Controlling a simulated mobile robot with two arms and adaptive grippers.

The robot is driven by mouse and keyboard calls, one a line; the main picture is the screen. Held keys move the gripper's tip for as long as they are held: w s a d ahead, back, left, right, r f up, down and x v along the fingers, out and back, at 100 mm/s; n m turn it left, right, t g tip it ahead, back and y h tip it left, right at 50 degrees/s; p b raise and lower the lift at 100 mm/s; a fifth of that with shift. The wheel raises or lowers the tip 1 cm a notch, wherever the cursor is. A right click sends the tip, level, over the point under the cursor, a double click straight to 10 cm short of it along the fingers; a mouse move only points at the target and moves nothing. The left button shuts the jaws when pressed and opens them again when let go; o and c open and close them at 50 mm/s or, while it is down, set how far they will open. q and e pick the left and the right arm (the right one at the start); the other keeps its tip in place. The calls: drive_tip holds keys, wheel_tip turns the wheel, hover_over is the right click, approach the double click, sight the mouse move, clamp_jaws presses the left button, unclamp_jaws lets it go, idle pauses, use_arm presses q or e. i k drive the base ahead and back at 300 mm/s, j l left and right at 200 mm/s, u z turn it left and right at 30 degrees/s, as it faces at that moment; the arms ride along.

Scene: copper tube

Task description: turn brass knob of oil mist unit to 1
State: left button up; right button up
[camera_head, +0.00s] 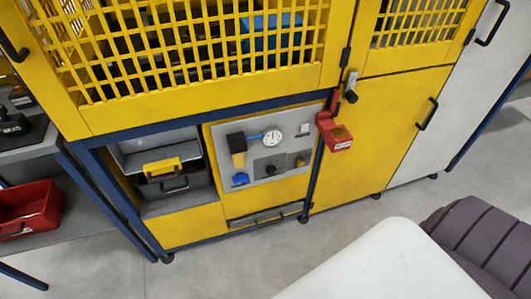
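A grey panel (288,146) is set in the yellow machine front, low in the middle of the head view. It carries a white round gauge (272,137), a dark and yellow filter unit (237,148) with a blue bottom part, and a dark plate (268,167). A small brownish knob (300,162) sits at the panel's lower right; it may be the brass knob, but it is too small to read its setting or any numbers. Neither of my grippers is in view, and nothing touches the panel.
A red holder (326,122) juts out right of the panel. Grey bins with a yellow handle (162,167) sit in an open bay to the left. A red bin (28,208) stands on the far-left shelf. Grey floor (240,262) in front of the machine is clear.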

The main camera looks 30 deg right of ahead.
sight(300, 163)
drive_tip(key=z, duration=1.35)
